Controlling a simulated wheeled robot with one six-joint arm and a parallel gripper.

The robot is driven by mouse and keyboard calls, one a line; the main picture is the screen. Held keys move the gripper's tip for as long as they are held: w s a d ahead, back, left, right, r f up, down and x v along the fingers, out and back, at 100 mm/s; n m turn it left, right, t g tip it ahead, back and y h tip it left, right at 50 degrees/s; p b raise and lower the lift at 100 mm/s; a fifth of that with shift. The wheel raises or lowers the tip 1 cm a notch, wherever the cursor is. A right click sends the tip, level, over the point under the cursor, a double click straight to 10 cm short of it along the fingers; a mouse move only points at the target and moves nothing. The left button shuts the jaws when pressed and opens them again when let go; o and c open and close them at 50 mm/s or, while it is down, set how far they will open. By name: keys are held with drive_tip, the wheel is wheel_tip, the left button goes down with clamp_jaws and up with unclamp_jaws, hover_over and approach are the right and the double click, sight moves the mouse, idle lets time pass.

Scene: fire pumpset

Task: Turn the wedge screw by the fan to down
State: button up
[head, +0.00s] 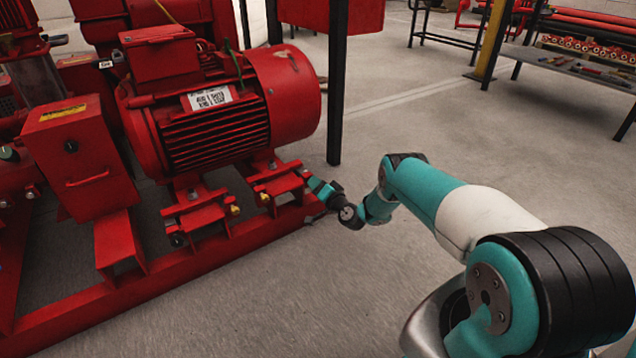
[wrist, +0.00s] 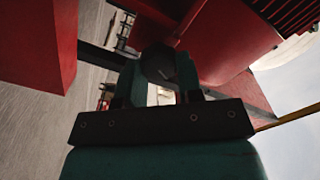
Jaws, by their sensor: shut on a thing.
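The red motor (head: 215,115) stands on red feet, with its rounded fan cover (head: 285,95) at the right end. My gripper (head: 307,177) reaches from the right to the foot (head: 275,182) below the fan cover. In the wrist view, my gripper (wrist: 160,88) is shut on a dark, blunt-ended piece (wrist: 160,64), which looks like the wedge screw by the fan. In the head view that screw is hidden behind my gripper, so its turn position cannot be told.
Brass-coloured screw ends (head: 235,210) show on the neighbouring foot. The red base rail (head: 130,292) runs below the motor. A dark post (head: 337,90) stands close behind my gripper. The grey floor (head: 270,300) in front is clear.

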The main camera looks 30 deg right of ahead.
drive_tip(key=n+p, duration=0.2)
drive_tip(key=n, duration=0.3)
drive_tip(key=shift+r+n, duration=0.1)
drive_tip(key=shift+n, duration=0.3)
idle(0.4)
drive_tip(key=o, duration=0.9)
drive_tip(key=shift+a, duration=0.1)
drive_tip(key=shift+s+p, duration=0.1)
drive_tip(key=shift+p, duration=0.2)
drive_tip(key=shift+s+d+p, duration=0.15)
drive_tip(key=shift+s+p, duration=2.5)
drive_tip(key=shift+s, duration=1.65)
drive_tip(key=shift+s+d+p, duration=0.15)
drive_tip(key=shift+s+p, duration=2.45)
drive_tip(key=shift+s, duration=1.7)
